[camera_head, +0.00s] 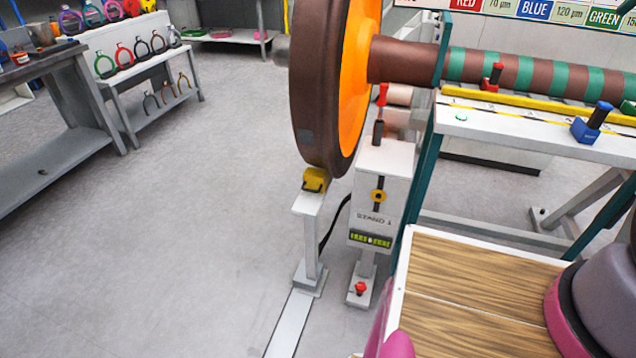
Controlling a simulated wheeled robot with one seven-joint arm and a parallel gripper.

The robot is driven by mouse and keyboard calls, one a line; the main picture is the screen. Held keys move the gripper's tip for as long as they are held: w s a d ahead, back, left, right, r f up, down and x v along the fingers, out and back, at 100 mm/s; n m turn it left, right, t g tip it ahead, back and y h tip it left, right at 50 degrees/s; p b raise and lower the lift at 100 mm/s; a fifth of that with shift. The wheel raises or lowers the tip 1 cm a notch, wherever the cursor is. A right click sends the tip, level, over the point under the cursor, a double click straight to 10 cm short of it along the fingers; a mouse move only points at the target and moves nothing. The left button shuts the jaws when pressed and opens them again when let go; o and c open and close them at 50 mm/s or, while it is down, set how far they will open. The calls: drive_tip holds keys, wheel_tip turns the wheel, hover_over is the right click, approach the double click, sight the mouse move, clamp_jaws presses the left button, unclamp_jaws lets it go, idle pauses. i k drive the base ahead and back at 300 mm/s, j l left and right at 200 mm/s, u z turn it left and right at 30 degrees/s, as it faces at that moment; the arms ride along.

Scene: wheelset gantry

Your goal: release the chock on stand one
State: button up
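A yellow chock (316,180) sits on top of a narrow white post (311,235), against the underside of the big wheel (318,90). Beside it stands a white control box (395,170) on a post. The box has a red-handled lever (381,112) standing upright on top, a yellow round knob (378,196) in a slot, and a small green-lit panel (370,240). The label above the panel is too small to read surely. A red knob (360,288) sits on the foot of the box.
A brown axle (410,60) with green bands runs right from the wheel's orange face. A white bench (520,125) with a yellow rail and blue clamp (592,125) stands right. A wood-topped platform (475,290) fills the lower right. Floor left of the post is clear.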

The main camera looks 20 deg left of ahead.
sight(315, 180)
drive_tip(key=u, duration=2.1)
drive_tip(key=l+u, duration=0.2)
drive_tip(key=l, duration=1.55)
drive_tip(key=k, duration=0.05)
